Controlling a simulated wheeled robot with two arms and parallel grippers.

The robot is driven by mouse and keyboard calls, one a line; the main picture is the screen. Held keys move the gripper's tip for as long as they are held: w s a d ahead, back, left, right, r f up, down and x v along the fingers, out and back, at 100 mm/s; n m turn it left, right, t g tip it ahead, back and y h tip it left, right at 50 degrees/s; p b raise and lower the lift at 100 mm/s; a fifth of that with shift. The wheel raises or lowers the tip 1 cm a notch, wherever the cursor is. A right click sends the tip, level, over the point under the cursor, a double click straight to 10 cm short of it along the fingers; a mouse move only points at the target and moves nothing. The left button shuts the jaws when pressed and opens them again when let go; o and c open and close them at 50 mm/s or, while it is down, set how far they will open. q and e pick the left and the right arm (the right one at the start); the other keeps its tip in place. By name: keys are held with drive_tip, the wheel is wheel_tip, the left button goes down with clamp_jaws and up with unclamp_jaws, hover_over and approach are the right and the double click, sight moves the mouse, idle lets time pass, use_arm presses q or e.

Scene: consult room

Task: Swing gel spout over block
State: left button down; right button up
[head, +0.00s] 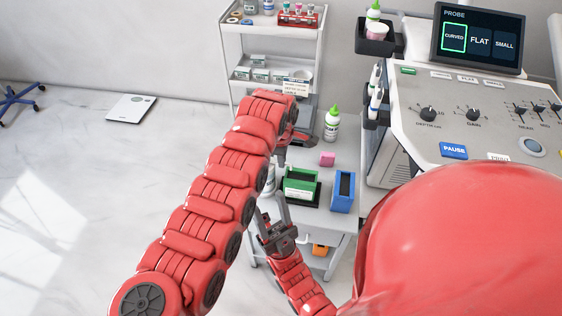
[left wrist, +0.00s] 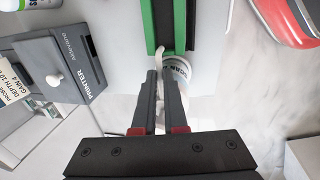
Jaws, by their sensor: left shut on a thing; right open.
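The gel dispenser, a white tub with dark lettering (left wrist: 183,76), stands beside the green block in the left wrist view. Its pale curved spout (left wrist: 160,54) ends at the block's near end; I cannot tell whether the tip is above the block. The green block (head: 300,178), with a dark channel between green walls, lies on the cart top and also shows in the left wrist view (left wrist: 150,25). My left gripper (left wrist: 162,80) is shut on a pale part of the dispenser, apparently the spout. In the head view my left arm largely hides it. My right gripper (head: 273,208) is open and empty, in front of the green block.
A green-capped bottle (head: 332,124) is at the back. A printer (left wrist: 68,72) is left in the wrist view. The ultrasound console (head: 470,110) bounds the right side.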

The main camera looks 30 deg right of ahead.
idle(0.4)
use_arm(q)
drive_tip(key=c, duration=1)
unclamp_jaws()
drive_tip(key=shift+o, duration=0.2)
wheel_tip(320, 180, up, 17)
drive_tip(key=s+a, duration=0.2)
drive_tip(key=shift+s+a, duration=0.15)
drive_tip(key=shift+s, duration=0.05)
